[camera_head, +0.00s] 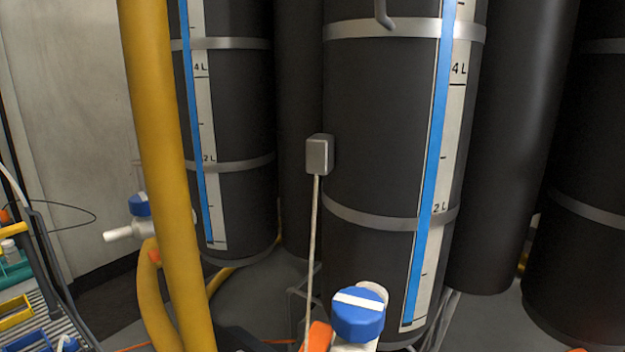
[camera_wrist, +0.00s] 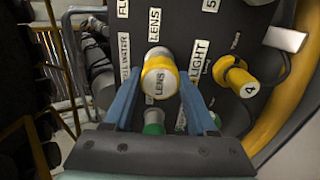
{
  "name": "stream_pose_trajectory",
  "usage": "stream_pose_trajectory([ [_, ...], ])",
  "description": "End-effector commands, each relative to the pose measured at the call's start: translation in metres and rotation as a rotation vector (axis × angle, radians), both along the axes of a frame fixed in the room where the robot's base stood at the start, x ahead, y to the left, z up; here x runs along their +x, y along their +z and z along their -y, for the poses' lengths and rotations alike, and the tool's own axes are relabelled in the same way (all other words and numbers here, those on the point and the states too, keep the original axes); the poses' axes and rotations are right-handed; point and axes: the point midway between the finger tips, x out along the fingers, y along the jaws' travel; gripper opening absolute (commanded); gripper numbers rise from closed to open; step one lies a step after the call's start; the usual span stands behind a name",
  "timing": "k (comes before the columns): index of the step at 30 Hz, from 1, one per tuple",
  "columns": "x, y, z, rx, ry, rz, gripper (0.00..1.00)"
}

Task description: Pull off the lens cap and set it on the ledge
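The lens cap (camera_wrist: 160,78) shows in the wrist view as a yellow ring with a pale round face marked LENS. It sits on a dark panel (camera_wrist: 185,22), just below a white LENS label (camera_wrist: 154,24). My gripper (camera_wrist: 160,82) has its two blue fingers apart, one on each side of the cap. Narrow gaps seem to show between the fingers and the cap; firm contact cannot be made out. I cannot pick out the ledge in either view. The head view shows neither the cap nor my gripper.
A yellow knob marked 4 (camera_wrist: 236,78) is right of the cap, near a LIGHT label (camera_wrist: 199,60). A green-topped part (camera_wrist: 154,122) is below the cap. The head view shows dark cylinders (camera_head: 385,120), a yellow pipe (camera_head: 160,150) and a blue-capped valve (camera_head: 358,315).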

Motion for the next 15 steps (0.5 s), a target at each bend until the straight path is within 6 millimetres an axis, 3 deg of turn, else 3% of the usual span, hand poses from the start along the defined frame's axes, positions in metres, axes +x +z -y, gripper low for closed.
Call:
stream_pose_trajectory([
  [1,0.0,0.0,0.0,0.0,0.0,0.0,0.46],
  [9,-0.0001,0.0001,0.0,0.0,0.0,0.0,0.0],
  [15,0.0,0.0001,0.0,0.0,0.0,0.0,0.0],
])
